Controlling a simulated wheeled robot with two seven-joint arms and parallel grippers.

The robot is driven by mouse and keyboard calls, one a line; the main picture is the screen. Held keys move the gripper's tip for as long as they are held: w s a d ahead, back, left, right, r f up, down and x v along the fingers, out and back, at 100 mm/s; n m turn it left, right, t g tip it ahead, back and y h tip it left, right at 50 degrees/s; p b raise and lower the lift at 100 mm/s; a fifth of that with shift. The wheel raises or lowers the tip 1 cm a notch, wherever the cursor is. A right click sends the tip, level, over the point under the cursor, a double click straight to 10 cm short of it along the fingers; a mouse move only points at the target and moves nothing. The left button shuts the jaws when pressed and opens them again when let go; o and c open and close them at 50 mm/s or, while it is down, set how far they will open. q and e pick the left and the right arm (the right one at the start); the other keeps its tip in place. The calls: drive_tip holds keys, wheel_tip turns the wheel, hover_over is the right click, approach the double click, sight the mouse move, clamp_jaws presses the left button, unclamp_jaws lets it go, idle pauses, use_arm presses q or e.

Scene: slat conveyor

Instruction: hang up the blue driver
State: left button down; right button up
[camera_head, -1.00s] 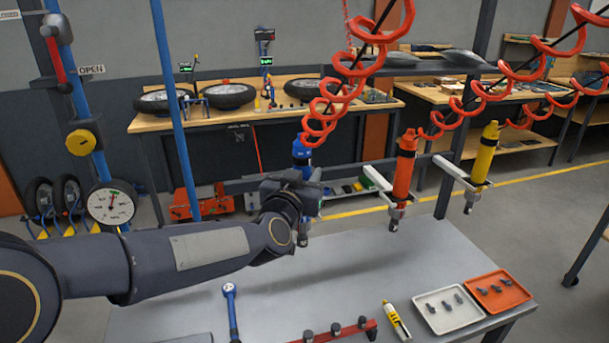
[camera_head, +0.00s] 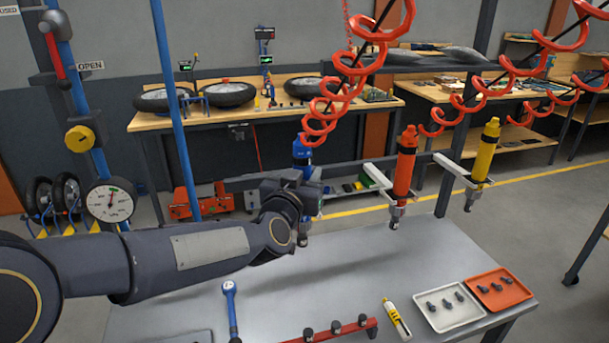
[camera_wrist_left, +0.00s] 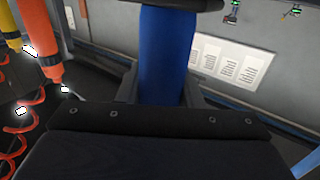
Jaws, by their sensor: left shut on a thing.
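The blue driver (camera_head: 302,150) stands upright under a red coiled hose (camera_head: 322,110), left of the orange driver. My left gripper (camera_head: 303,192) is shut on it around its body and covers its middle. Its tip shows just below the gripper. In the left wrist view the blue driver (camera_wrist_left: 166,58) rises between my left gripper's dark fingers (camera_wrist_left: 165,110). A rail (camera_head: 345,174) runs behind. Whether a bracket touches the blue driver is hidden by the gripper. My right gripper is not in view.
An orange driver (camera_head: 404,165) and a yellow driver (camera_head: 484,155) hang in pale brackets to the right. The grey table (camera_head: 400,262) below holds a blue-handled wrench (camera_head: 230,300), a red rack (camera_head: 345,331), a yellow-white tool (camera_head: 396,318), a white tray (camera_head: 436,322) and an orange tray (camera_head: 515,296).

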use_arm(q)
drive_tip(key=shift+f+b, duration=0.2)
drive_tip(key=shift+b, duration=0.1)
drive_tip(key=c, duration=0.9)
unclamp_jaws()
drive_tip(key=shift+f, duration=0.2)
drive_tip(key=s+a+f+n+g+h+b, duration=0.1)
drive_tip(key=s+a+f+g, duration=0.2)
drive_tip(key=s+a, duration=0.45)
drive_tip(key=s+a+f+g, duration=0.25)
drive_tip(key=s+a, duration=0.25)
drive_tip(key=s, duration=0.6)
drive_tip(key=s+a+f+n+g, duration=0.1)
drive_tip(key=s+a+f+g, duration=0.1)
drive_tip(key=s+f, duration=0.2)
drive_tip(key=s+a+f+n+g+y, duration=0.1)
drive_tip(key=s+a+f+g, duration=0.1)
drive_tip(key=s+f, duration=0.2)
drive_tip(key=s+a+f+n+g+y, duration=0.1)
drive_tip(key=s+f, duration=0.3)
drive_tip(key=s, duration=0.5)
drive_tip(key=shift+s+a+f+n+g, duration=0.35)
drive_tip(key=shift+a+n+g, duration=0.1)
drive_tip(key=shift+g, duration=0.1)
